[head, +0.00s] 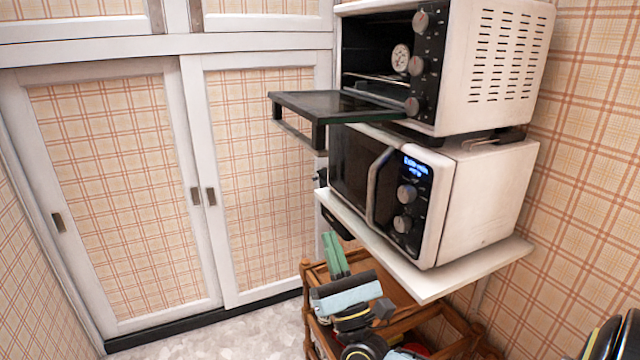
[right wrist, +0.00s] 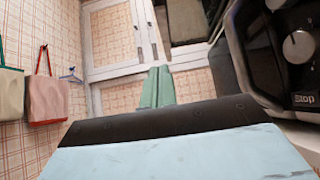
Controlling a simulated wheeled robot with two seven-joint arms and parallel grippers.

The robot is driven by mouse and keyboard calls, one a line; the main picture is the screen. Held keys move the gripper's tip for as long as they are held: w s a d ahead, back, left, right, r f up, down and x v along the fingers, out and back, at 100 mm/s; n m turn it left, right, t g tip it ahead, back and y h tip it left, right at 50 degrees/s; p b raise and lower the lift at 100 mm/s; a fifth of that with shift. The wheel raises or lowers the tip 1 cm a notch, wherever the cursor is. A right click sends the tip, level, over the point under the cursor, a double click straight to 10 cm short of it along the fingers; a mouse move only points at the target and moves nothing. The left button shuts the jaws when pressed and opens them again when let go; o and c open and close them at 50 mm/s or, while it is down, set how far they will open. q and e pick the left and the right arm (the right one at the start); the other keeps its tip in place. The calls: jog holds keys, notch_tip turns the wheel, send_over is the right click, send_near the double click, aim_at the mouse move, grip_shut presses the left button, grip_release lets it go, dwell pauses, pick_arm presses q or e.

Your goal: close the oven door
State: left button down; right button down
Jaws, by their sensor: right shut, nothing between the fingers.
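The oven (head: 505,65) is a white box with black front and knobs, on top of the microwave. Its door (head: 345,104) is open, folded down to about level, with a dark handle bar (head: 296,130) at its outer edge. The oven's dark inside and a rack show. My right gripper (head: 335,244) has green fingers that are shut and empty. It is below the door and apart from it, in front of the microwave shelf. The fingers also show in the right wrist view (right wrist: 157,86). My left gripper is not in view.
The white microwave (head: 483,205) with curved handle (head: 375,188) sits on a white shelf (head: 430,280). A brown wooden cart (head: 400,285) stands below. White-framed sliding cupboard doors (head: 120,190) are at left. Bags (right wrist: 47,98) hang on the wall. The floor (head: 235,335) at left is clear.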

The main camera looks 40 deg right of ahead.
jog(key=w+d+r+p, duration=0.2)
jog(key=w+r+p, duration=0.2)
jog(key=r, duration=0.7)
jog(key=w, duration=0.2)
jog(key=shift+w+r+p, duration=0.25)
jog(key=shift+w+p, duration=0.1)
jog(key=shift+p, duration=0.05)
jog(key=shift+m, duration=0.3)
